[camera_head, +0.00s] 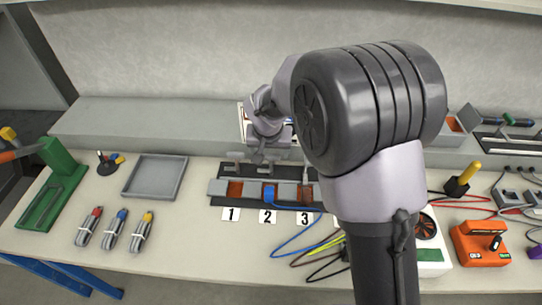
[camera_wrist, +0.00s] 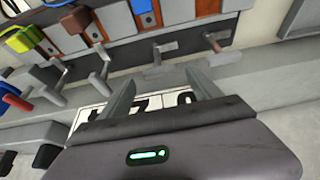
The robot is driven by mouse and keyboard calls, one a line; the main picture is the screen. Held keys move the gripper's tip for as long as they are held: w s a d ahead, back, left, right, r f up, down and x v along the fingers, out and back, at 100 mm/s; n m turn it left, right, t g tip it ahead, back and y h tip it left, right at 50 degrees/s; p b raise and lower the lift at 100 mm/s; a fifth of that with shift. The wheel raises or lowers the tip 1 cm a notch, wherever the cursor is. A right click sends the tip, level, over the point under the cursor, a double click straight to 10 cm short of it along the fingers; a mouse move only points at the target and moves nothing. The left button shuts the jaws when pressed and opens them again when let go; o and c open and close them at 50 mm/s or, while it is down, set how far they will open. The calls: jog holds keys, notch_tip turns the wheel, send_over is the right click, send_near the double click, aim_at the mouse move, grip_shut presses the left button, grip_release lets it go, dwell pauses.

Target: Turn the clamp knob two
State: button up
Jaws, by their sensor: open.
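The clamp block (camera_head: 220,188) lies on the bench with number cards 1 (camera_head: 231,214), 2 (camera_head: 268,216) and 3 (camera_head: 304,219) before it. A blue connector (camera_head: 269,193) sits at position 2. Behind the block, the clamp hardware is partly hidden by my gripper (camera_head: 259,155). In the wrist view my gripper (camera_wrist: 162,86) is open, with nothing between its fingers.
A grey tray (camera_head: 155,176) and several cable plugs (camera_head: 115,230) lie to the left. Loose cables (camera_head: 318,250) lie in front of the block. An orange box (camera_head: 480,243) stands at right. A raised grey ledge (camera_head: 150,123) runs behind. My arm hides the bench right of the block.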

jog(key=shift+x, duration=1.3)
jog(key=shift+d, duration=0.1)
jog(key=shift+c, duration=0.4)
jog(key=c, duration=1.3)
